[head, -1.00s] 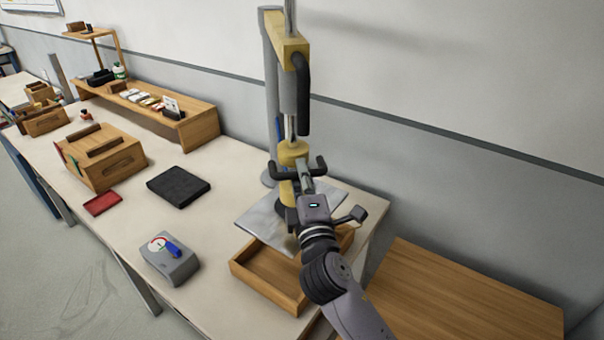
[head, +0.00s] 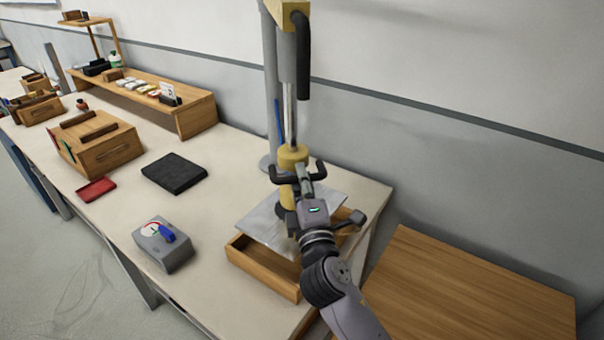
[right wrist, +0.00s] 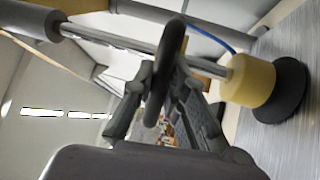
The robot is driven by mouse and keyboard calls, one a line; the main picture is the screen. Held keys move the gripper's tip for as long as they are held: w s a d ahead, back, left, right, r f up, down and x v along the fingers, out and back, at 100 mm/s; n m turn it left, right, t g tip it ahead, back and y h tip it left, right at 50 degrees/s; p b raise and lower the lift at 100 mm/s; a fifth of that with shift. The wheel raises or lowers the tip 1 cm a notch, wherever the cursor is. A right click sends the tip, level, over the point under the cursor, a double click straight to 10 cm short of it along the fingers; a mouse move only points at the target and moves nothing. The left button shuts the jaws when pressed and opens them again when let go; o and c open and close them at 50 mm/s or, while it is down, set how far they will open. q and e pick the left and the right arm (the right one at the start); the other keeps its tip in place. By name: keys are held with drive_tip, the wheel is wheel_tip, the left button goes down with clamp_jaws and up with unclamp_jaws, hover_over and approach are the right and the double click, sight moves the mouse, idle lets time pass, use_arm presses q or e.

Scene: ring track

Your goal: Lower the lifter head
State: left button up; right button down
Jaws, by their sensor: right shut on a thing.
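The lifter head (head: 291,160) is a yellow cylinder with black side handles, hanging on a thin steel shaft. It also shows in the right wrist view (right wrist: 250,82), with its black suction cup (right wrist: 286,90) at the metal plate (right wrist: 295,140). The plate lies tilted-looking over the wooden tray in the head view (head: 262,228). My right gripper (head: 304,186) is shut on a black handle of the lifter head; its fingers hold the bar in the right wrist view (right wrist: 160,90). My left gripper is not in view.
The open wooden tray (head: 262,270) is under the plate. A grey meter box (head: 163,245), black pad (head: 174,174) and red tray (head: 96,190) lie left. A wooden box (head: 100,150) and shelf (head: 150,92) stand farther back. A wooden surface (head: 460,290) is at right.

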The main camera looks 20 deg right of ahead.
wheel_tip(320, 180, down, 2)
drive_tip(key=shift+f, duration=0.1)
drive_tip(key=c, duration=1.6)
unclamp_jaws()
drive_tip(key=shift+r, duration=0.2)
drive_tip(key=shift+o, duration=0.2)
drive_tip(key=shift+s, duration=0.1)
drive_tip(key=v, duration=1.2)
